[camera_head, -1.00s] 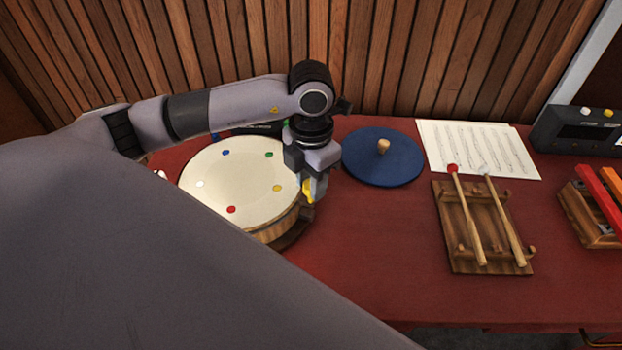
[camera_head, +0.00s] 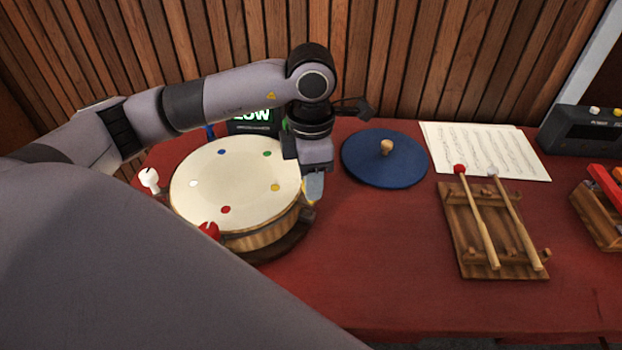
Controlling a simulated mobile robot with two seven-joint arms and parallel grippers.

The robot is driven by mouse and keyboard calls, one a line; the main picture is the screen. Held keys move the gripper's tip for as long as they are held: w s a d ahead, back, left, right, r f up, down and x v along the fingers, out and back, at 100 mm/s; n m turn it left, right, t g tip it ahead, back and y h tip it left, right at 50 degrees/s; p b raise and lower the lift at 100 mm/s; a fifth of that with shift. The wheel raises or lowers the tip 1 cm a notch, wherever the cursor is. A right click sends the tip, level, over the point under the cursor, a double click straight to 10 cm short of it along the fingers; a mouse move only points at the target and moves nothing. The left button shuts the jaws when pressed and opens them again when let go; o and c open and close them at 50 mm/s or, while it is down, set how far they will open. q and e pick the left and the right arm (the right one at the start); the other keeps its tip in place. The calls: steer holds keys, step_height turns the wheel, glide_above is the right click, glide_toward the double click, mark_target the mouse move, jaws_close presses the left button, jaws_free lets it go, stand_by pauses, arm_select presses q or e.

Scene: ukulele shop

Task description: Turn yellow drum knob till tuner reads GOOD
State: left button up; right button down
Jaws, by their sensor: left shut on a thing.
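The drum (camera_head: 235,185) stands on the red table at the left, with coloured dots on its pale skin. The yellow knob (camera_head: 308,193) is at the drum's right side, mostly hidden by my left gripper. My left gripper (camera_head: 312,190) points down at the drum's right rim and is shut on the yellow knob. The tuner (camera_head: 252,118) stands behind the drum, partly covered by my left arm; its lit screen shows green letters that read "LOW", the first letter partly hidden. My right gripper is not in view.
A white knob (camera_head: 150,178) and a red knob (camera_head: 209,230) stick out from the drum. A blue disc (camera_head: 384,158) with a wooden knob, sheet music (camera_head: 484,150) and a mallet rack (camera_head: 491,232) lie to the right. Red table is clear in front.

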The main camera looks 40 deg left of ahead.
arm_select(q)
steer(key=shift+w+r, duration=0.1)
steer(key=o, duration=1)
steer(key=shift+o, duration=0.2)
step_height(320, 180, up, 7)
steer(key=shift+r, duration=0.1)
